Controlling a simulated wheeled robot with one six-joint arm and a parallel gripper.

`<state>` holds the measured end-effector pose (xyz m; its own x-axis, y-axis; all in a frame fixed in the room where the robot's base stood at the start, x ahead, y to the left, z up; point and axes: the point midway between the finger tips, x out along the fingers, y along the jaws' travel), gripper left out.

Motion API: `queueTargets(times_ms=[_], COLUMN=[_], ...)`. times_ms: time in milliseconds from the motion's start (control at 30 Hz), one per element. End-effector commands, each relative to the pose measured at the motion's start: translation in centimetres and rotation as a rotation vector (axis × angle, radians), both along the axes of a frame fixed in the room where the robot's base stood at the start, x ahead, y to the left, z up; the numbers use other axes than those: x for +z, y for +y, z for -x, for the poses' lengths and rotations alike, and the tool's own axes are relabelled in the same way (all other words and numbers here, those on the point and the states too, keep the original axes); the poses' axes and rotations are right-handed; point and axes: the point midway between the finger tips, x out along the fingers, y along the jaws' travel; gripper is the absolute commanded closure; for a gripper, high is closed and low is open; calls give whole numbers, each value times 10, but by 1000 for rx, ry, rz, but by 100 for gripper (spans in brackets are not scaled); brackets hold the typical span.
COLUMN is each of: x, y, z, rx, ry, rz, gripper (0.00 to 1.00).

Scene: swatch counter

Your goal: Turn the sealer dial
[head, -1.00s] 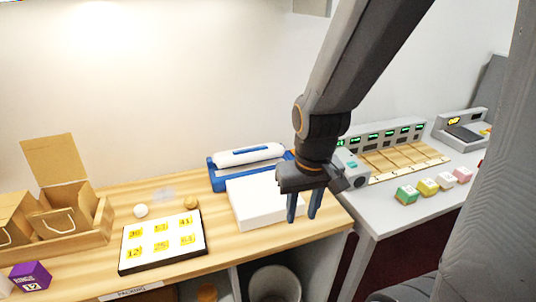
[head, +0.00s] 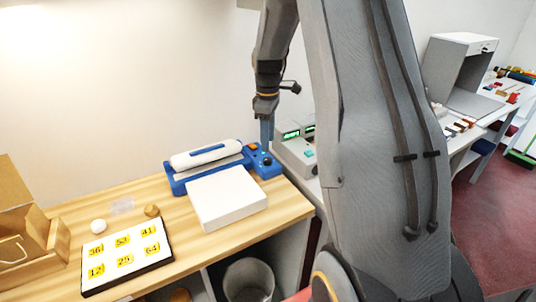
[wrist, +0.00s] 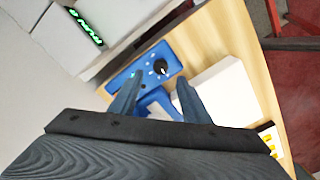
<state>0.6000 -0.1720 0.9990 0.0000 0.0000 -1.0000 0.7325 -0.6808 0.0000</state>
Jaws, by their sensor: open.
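The blue sealer (head: 176,182) with a white roller bar stands on the wooden counter, with its blue control panel (head: 264,163) at its right end. A dark dial (head: 267,161) sits on the panel. In the wrist view the black dial (wrist: 160,67) shows on the blue panel (wrist: 140,75), just beyond my fingertips and roughly between them. My gripper (head: 267,138) is above the panel, pointing down; in the wrist view its two fingers (wrist: 160,92) are apart and empty. I cannot tell whether a fingertip touches the panel.
A white box (head: 228,198) stands in front of the sealer. A grey device with green displays (head: 296,150) is close right of the panel.

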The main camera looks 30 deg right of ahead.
Motion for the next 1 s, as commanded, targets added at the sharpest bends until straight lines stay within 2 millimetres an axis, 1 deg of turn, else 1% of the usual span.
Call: queueTargets(times_ms=[300,433,600,867,967,1000], x=[-46,-60,-69,-71,-71,-71], y=[1,0,0,0,0,0], z=[2,1,1,1,1,1], rx=[-2,-3,-3,-3,-3,-3], ry=[1,-1,-3,-3,-3,-3], rz=[0,1,1,1,1,1], gripper=[57,57,57,57,72,79])
